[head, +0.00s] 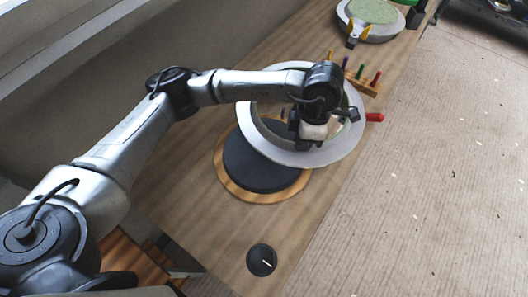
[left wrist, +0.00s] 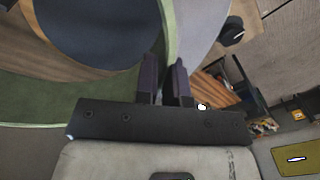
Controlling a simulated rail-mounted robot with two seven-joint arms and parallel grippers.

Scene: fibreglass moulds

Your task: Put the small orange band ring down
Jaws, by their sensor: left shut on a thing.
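I see no clearly orange band on any ring. My left gripper (left wrist: 167,72) is shut on the wall of a large ring, with a wide pale grey flange (head: 347,145) and a green inner wall. The green wall (left wrist: 172,38) runs between the fingers in the left wrist view. In the head view the ring hangs over, or rests partly on, a black disc (head: 252,165) with a wooden rim; I cannot tell whether they touch. The ring sits off-centre, towards the upper right of the disc. My left wrist hides part of the ring. My right gripper is not in view.
A small black round dial (head: 262,260) lies near the bench's front end. A rack (head: 366,86) of coloured handles and a red handle (head: 375,117) are close to the ring. Another round mould (head: 377,34) stands at the far end. Bare bench (head: 190,215) shows left of the disc.

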